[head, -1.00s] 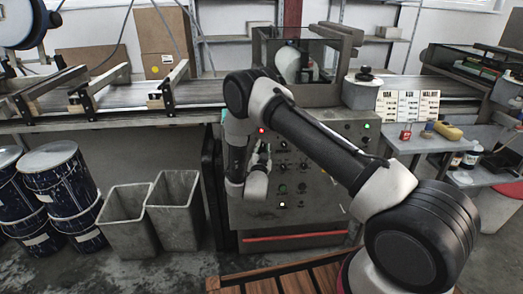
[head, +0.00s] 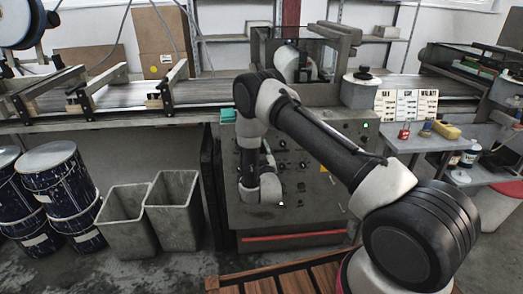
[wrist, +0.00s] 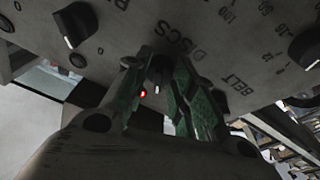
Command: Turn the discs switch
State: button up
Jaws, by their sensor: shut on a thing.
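The grey control panel (head: 320,185) stands in front of my arm in the head view. In the wrist view the DISCS label (wrist: 183,47) is printed on the panel face. The discs switch (wrist: 160,70), a small dark knob, sits just beside this label, between my fingertips. My gripper (wrist: 160,84) has green-padded fingers on both sides of the switch and is shut on it. The fingers cover much of the switch, so how it is turned is hard to tell. In the head view my own arm hides the gripper and the switch.
In the wrist view a black knob with a white mark (wrist: 75,22) is at the upper left, and the BELT label (wrist: 236,84) is close to the right finger. A red light (wrist: 143,94) glows between the fingers. Grey bins (head: 172,210) stand left of the panel.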

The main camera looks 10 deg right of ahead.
dwell(0.3)
jog(key=o, duration=1)
jog(key=shift+o, duration=0.2)
jog(key=s+a+f, duration=0.1)
jog(key=s, duration=1.1)
jog(key=shift+f, duration=0.2)
